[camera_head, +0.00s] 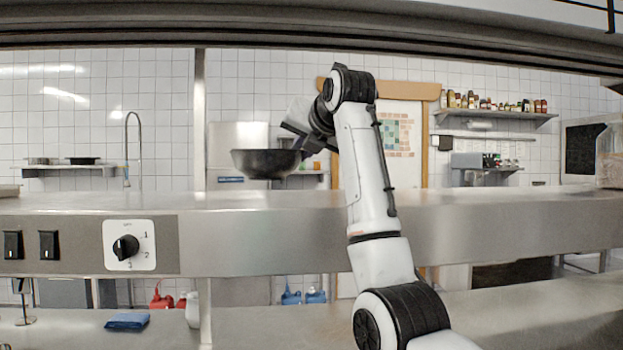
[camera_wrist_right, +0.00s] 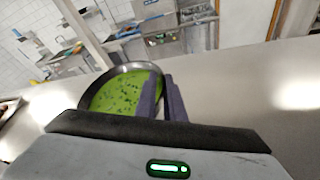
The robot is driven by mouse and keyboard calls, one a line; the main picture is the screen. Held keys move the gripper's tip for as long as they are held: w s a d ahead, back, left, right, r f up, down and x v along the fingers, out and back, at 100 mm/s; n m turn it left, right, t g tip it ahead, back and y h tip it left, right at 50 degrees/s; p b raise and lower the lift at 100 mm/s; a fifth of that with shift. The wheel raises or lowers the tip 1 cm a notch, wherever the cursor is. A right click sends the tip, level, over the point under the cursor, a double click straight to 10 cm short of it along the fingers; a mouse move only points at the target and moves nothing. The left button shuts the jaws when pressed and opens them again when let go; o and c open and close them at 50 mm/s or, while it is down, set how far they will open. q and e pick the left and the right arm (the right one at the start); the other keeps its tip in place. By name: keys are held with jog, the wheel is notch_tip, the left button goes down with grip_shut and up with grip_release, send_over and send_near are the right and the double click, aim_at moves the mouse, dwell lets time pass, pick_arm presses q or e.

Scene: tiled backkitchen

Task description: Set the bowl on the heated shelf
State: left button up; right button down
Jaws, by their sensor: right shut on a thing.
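The dark bowl (camera_head: 262,163) is in the air just above the steel heated shelf (camera_head: 270,203) in the head view. In the right wrist view the bowl (camera_wrist_right: 122,70) holds green food with dark flecks. My right gripper (camera_head: 298,150) is shut on the bowl's right rim; its fingers (camera_wrist_right: 166,98) also show at the rim in the wrist view. The bowl looks about level. A small gap seems to show between its base and the shelf surface. My left gripper is not in view.
The shelf front carries a rotary knob (camera_head: 125,246) and two black switches (camera_head: 30,245). A metal post (camera_head: 200,120) rises left of the bowl. A clear container (camera_head: 609,155) stands at the shelf's far right. A blue cloth (camera_head: 127,321) lies on the lower counter.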

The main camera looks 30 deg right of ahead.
send_over(301, 200)
jog(key=f, duration=0.4)
jog(key=shift+s+a, duration=0.2)
jog(key=shift+s, duration=0.1)
jog(key=c, duration=2.2)
grip_release()
jog(key=shift+f, duration=0.2)
jog(key=o, duration=0.4)
jog(key=shift+r, duration=0.1)
jog(key=b+v, duration=0.3)
jog(key=v, duration=0.9)
